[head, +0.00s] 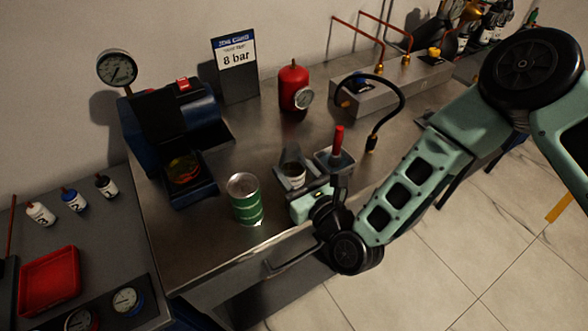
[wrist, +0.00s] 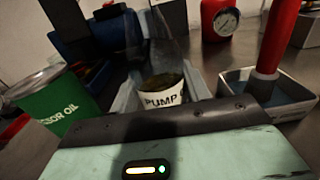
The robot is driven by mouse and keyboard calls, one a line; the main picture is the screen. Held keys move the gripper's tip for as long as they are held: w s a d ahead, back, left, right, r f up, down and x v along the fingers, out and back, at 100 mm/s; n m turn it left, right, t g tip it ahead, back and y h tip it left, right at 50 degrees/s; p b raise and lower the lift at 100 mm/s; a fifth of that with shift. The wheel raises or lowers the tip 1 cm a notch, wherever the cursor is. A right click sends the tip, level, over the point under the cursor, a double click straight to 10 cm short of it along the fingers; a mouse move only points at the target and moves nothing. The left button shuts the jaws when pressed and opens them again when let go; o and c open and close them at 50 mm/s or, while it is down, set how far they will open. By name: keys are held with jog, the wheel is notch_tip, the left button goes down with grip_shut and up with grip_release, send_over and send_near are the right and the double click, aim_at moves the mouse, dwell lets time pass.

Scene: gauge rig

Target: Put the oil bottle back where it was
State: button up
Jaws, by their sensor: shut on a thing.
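The oil bottle, which I take to be the small container with a white label reading PUMP (wrist: 162,98), sits between the grey fingers of my gripper (wrist: 160,92). The head view shows the same bottle (head: 293,171) over the front part of the steel bench. My gripper (head: 293,180) is shut on it there. The bottle looks roughly upright. Its lower part is hidden by my gripper, and I cannot tell whether it touches the bench.
A green oil can (head: 245,200) stands close left of my gripper. A shallow grey tray (wrist: 290,100) with a red-handled tool (head: 338,140) is close right. Behind are a red gauge tank (head: 292,88), a blue machine (head: 175,130) and an 8 bar sign (head: 235,65).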

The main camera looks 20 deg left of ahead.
jog(key=shift+f, duration=0.2)
jog(key=shift+f, duration=0.1)
jog(key=o, duration=1.1)
